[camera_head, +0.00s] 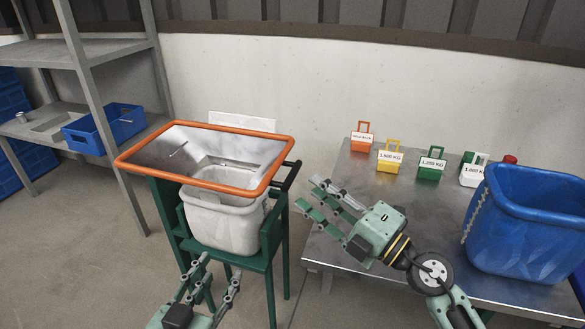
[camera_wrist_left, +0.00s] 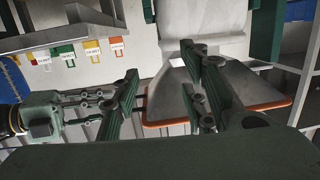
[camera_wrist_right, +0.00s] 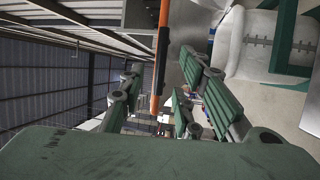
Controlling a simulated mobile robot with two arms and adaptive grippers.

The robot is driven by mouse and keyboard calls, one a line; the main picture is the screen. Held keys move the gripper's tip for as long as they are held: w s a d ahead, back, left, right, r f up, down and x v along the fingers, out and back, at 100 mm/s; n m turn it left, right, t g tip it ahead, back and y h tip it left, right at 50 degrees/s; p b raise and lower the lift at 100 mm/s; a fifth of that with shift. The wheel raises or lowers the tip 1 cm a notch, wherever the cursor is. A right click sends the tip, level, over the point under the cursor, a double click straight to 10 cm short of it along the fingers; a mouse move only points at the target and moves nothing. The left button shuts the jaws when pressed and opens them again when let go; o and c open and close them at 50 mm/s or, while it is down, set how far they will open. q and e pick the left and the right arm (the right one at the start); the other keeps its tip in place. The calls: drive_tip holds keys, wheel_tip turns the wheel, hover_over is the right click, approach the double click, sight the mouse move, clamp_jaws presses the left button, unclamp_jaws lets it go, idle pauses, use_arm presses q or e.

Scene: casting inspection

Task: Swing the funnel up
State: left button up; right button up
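The funnel (camera_head: 255,150) is a metal hopper with an orange rim, lying roughly level over a white bin (camera_head: 225,222) in a green stand (camera_head: 268,240). A black handle (camera_head: 289,177) projects at its right side. My right gripper (camera_head: 310,193) is open and empty, just right of the handle and apart from it. In the right wrist view an orange bar (camera_wrist_right: 161,45) of the rim runs upright beyond the fingers. My left gripper (camera_head: 219,267) is open and empty in front of the stand. The left wrist view shows the orange rim (camera_wrist_left: 270,106) beyond its fingers.
A metal table (camera_head: 330,235) stands right, with several small coloured labelled weights, such as a yellow one (camera_head: 389,158), and a large blue bin (camera_head: 530,225). A grey shelf (camera_head: 60,55) with a blue crate (camera_head: 103,128) stands left. The wall is close behind the stand.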

sight(293, 172)
drive_tip(key=x, duration=0.7)
drive_tip(key=shift+w+a+b, duration=0.1)
drive_tip(key=shift+a+b, duration=0.05)
drive_tip(key=shift+b, duration=0.15)
use_arm(q)
drive_tip(key=shift+w+d+r+t, duration=0.15)
drive_tip(key=shift+r+t, duration=0.2)
drive_tip(key=shift+r, duration=0.25)
drive_tip(key=shift+w+d+r+t, duration=0.15)
drive_tip(key=shift+r+t, duration=0.2)
drive_tip(key=shift+r, duration=0.25)
use_arm(e)
drive_tip(key=shift+c, duration=0.3)
clamp_jaws()
